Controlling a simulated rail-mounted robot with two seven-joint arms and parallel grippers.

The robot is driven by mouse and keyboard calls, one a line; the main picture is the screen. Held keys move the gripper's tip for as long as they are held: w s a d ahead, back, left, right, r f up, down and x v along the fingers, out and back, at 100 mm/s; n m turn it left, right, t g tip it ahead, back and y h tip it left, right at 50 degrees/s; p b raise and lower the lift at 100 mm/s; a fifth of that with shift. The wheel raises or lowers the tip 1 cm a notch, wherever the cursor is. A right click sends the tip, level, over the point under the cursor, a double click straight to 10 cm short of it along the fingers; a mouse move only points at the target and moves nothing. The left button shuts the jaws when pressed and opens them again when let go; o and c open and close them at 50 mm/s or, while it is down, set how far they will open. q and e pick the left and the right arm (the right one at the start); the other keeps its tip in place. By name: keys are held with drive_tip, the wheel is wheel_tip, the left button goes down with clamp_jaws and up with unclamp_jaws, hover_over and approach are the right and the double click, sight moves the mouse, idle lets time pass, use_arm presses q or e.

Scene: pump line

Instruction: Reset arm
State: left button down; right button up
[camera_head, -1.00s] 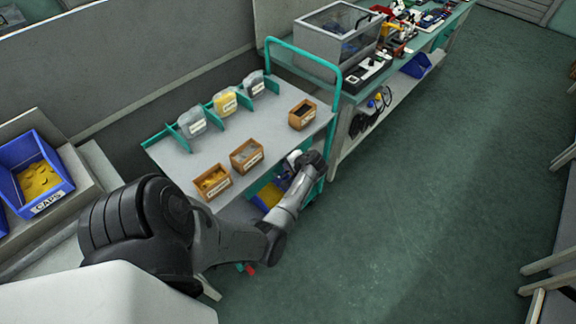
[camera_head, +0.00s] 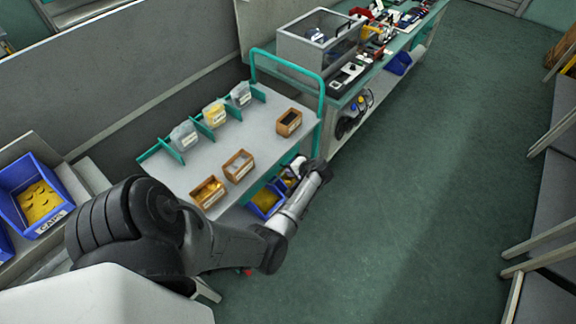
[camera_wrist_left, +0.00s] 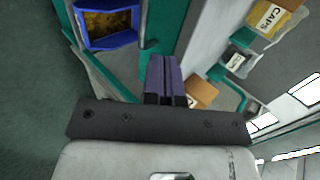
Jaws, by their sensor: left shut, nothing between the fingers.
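My left arm comes in from the lower left in the head view and reaches along the front side of the cart. Its dark wrist end (camera_head: 316,172) is beside the cart's right front corner. In the left wrist view the left gripper (camera_wrist_left: 164,62) shows its purple fingers closed together with nothing between them. The fingers point toward the cart and appear clear of it. My right gripper is not in view.
The grey cart top (camera_head: 215,158) carries small wooden boxes (camera_head: 239,165) and clear bags between teal dividers. Blue bins (camera_head: 266,200) are on its lower level. A cluttered workbench (camera_head: 385,62) stands behind right. Open green floor (camera_head: 400,200) lies right.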

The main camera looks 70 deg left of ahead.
use_arm(q)
drive_tip(key=shift+w+d+r, duration=0.15)
drive_tip(key=shift+d+r, duration=0.05)
drive_tip(key=shift+d, duration=0.05)
